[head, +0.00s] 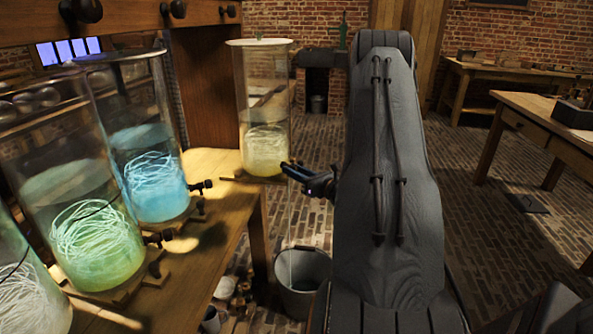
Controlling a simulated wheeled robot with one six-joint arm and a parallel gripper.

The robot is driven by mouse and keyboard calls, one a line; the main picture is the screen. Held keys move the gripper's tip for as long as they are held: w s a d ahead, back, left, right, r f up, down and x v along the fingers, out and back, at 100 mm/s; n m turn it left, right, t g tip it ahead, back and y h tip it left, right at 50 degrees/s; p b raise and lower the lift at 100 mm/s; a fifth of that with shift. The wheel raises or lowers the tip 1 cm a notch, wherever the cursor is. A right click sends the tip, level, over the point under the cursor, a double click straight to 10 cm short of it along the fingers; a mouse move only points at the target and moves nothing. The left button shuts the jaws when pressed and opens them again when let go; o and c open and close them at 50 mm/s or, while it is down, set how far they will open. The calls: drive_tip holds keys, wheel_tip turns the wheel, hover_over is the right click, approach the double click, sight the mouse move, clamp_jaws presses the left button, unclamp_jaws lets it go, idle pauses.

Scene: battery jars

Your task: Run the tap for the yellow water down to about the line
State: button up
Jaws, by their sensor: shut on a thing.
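The yellow-water jar (262,95) is a tall clear glass cylinder with a pale lid, standing at the far end of the wooden bench. Pale yellow water with tangled strands fills its lower part. I cannot make out a level line on the glass. My gripper (291,171) is at the jar's lower right side, shut on its tap, which it mostly hides. A thin pale vertical streak, seemingly running water, shows below the tap above a grey metal bucket (303,293) on the floor.
My arm covers the middle. Brick floor is open at right, before a wooden table (535,110).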

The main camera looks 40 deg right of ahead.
idle(0.3)
drive_tip(key=shift+m+p, duration=0.4)
drive_tip(key=shift+m, duration=1.1)
drive_tip(key=o, duration=1.3)
drive_tip(key=s+p, duration=0.1)
drive_tip(key=s, duration=0.4)
drive_tip(key=shift+d, duration=0.2)
